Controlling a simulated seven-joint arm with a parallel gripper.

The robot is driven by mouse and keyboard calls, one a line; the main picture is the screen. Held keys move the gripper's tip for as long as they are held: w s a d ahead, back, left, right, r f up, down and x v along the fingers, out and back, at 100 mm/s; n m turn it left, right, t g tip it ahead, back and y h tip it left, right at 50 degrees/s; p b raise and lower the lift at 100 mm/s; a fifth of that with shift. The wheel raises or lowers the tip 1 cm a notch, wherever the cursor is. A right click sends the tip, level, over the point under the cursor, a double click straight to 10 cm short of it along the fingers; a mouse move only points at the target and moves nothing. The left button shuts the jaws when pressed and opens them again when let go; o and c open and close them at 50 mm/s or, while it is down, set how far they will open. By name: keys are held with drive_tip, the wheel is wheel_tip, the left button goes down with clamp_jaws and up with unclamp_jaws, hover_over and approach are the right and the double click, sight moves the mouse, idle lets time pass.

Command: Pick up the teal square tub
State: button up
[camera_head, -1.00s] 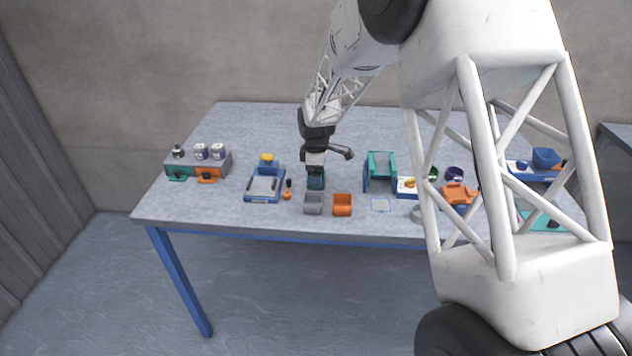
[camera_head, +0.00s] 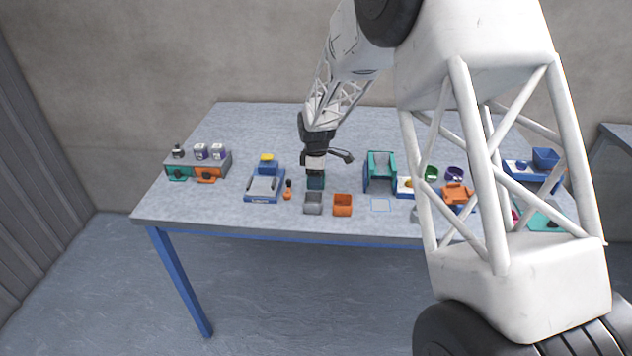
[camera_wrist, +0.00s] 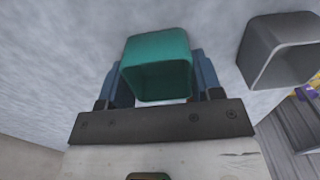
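The teal square tub (camera_head: 316,182) stands on the table, directly below my gripper (camera_head: 315,173). In the wrist view the tub (camera_wrist: 158,57) is a hollow teal square box with its opening facing the camera. The blue fingers of my gripper (camera_wrist: 162,82) stand apart, one on each side of the tub. The tub hides part of the fingers, so any contact is hard to make out. The tub appears to rest on the table.
A grey tub (camera_head: 313,204) stands close in front, also at the upper right of the wrist view (camera_wrist: 281,50). An orange tub (camera_head: 342,205) is beside it. A teal stand (camera_head: 381,172) is to the right, a blue scale-like device (camera_head: 264,186) to the left.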

drive_tip(key=shift+c, duration=1.4)
drive_tip(key=shift+r, duration=0.1)
wheel_tip(320, 180, up, 10)
drive_tip(key=shift+d, duration=0.1)
